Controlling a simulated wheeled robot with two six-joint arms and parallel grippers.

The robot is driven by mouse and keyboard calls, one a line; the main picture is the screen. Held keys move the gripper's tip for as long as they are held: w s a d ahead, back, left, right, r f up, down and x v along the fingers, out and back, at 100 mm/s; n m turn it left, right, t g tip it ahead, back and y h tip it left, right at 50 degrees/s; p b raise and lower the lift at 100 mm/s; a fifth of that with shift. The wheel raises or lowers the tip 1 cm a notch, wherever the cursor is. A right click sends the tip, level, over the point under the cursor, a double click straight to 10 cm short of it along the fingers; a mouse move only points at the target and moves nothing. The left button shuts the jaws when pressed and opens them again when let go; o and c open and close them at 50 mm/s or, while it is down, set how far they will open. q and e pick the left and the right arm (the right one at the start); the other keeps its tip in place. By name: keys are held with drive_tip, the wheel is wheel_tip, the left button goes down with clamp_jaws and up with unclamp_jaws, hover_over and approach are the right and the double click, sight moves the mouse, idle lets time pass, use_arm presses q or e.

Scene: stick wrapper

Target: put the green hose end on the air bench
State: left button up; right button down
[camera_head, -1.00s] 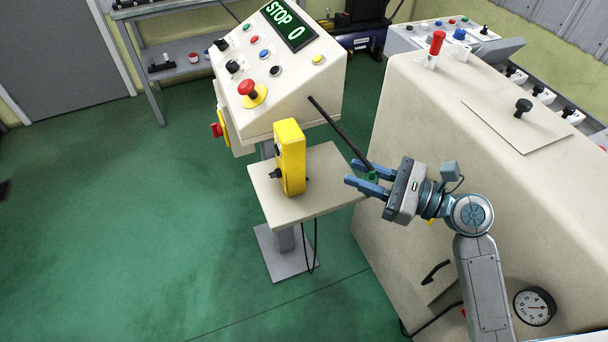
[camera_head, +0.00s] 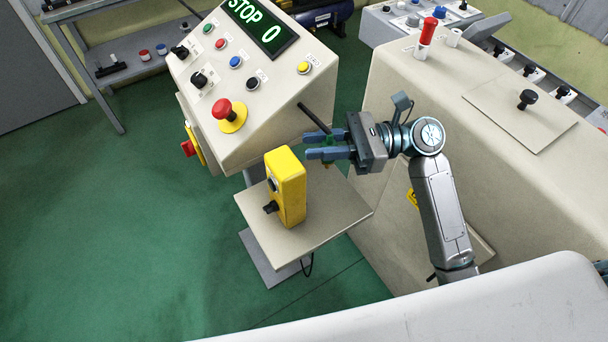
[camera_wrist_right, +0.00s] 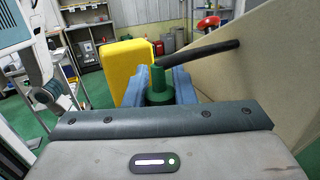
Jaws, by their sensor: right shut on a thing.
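The green hose end (camera_head: 331,141) is between the blue fingers of my right gripper (camera_head: 308,146), which is shut on it. Its black hose (camera_head: 315,117) runs up and left toward the console. In the right wrist view the green hose end (camera_wrist_right: 158,84) stands upright between the fingers, with the black hose (camera_wrist_right: 205,51) behind it. The gripper is above the right part of a small cream shelf, beside a yellow box (camera_head: 287,190). No label shows which surface is the air bench. My left gripper is not in view.
The console (camera_head: 245,90) with a "STOP 0" display and red button stands left of the gripper. A large cream cabinet (camera_head: 450,95) rises to the right. The small cream shelf (camera_head: 325,205) has bare room right of the yellow box. Green floor is open at left.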

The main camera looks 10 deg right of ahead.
drive_tip(key=f, duration=0.7)
drive_tip(key=shift+s+p, duration=0.2)
drive_tip(key=shift+p, duration=0.2)
drive_tip(key=shift+s+d+f, duration=0.1)
drive_tip(key=shift+f, duration=0.15)
drive_tip(key=shift+f, duration=0.1)
drive_tip(key=c, duration=1.2)
unclamp_jaws()
